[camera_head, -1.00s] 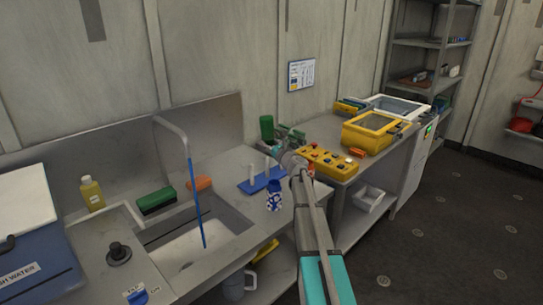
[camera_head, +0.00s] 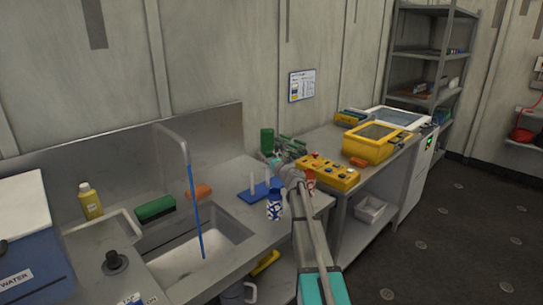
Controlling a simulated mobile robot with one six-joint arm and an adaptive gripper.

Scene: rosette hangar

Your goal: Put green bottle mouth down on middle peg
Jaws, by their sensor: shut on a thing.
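The green bottle (camera_head: 267,140) is held up in the air, behind and above the blue peg rack. It looks roughly upright, but I cannot tell which way its mouth points. My gripper (camera_head: 273,156) is shut on it, with the fingers small and partly hidden by my wrist. The blue peg rack (camera_head: 250,195) stands on the steel counter right of the sink. Its white pegs (camera_head: 253,181) point up; two show clearly, and any other is hidden or too small to make out.
A blue-and-white patterned bottle (camera_head: 274,207) stands just in front of the rack. A red-and-white item (camera_head: 310,181) is partly hidden by my arm. The faucet (camera_head: 187,160), sink (camera_head: 195,250), green brush (camera_head: 155,208) and orange sponge (camera_head: 200,191) lie left. A yellow control box (camera_head: 328,173) is right.

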